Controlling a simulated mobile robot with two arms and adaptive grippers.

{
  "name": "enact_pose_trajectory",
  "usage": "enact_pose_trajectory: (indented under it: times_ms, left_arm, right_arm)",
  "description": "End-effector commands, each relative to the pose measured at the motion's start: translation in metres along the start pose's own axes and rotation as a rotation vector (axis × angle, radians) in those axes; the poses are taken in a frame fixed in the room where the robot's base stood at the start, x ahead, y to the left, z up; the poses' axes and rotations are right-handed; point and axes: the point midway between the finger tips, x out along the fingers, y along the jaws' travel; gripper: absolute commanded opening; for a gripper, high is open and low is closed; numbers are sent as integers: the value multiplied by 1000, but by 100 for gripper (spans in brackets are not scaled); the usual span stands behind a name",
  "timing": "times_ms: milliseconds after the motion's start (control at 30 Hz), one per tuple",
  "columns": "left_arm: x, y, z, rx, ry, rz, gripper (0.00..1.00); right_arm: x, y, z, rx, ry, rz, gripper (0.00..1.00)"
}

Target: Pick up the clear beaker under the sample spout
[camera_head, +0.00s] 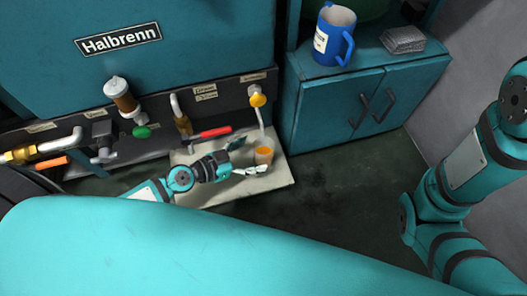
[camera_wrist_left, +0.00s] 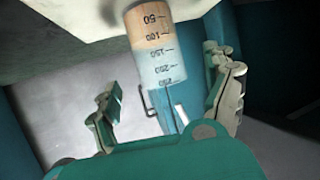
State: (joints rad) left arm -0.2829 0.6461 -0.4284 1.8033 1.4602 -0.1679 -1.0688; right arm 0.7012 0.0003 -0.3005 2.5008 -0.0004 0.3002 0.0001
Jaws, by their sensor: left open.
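The beaker (camera_head: 263,155) stands on a pale board below the sample spout (camera_head: 257,97) in the head view. It is clear with an orange-tan content at its base. In the left wrist view the beaker (camera_wrist_left: 149,45) shows printed volume marks and appears upside down. My left gripper (camera_head: 243,158) is open beside the beaker, on its left in the head view. In the left wrist view my left gripper's two fingers (camera_wrist_left: 168,100) are spread, with the beaker ahead of and between them, not clasped. My right gripper is not in view; only part of my right arm shows.
The pale board (camera_head: 278,178) lies on the floor before the teal machine (camera_head: 165,45). A red handle (camera_head: 210,132) and pipes sit close to my left gripper. A teal cabinet (camera_head: 345,105) bears a blue jug (camera_head: 334,38). The dark floor at right is clear.

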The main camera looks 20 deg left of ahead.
Motion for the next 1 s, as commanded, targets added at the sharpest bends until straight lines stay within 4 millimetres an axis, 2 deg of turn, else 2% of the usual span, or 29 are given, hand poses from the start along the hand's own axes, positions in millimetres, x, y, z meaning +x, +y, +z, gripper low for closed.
enact_pose_trajectory:
  times_ms: [300, 433, 633, 1000]
  left_arm:
    - [47, 0, -1, -1, 2, -2, 85]
    - [55, 0, 0, 1, 0, 0, 85]
    - [55, 0, 0, 1, 0, 0, 85]
    - [54, 0, 0, 0, 0, -1, 38]
  right_arm:
    - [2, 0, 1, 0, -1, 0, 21]
    - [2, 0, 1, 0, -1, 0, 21]
    - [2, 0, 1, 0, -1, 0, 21]
    - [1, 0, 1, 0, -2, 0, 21]
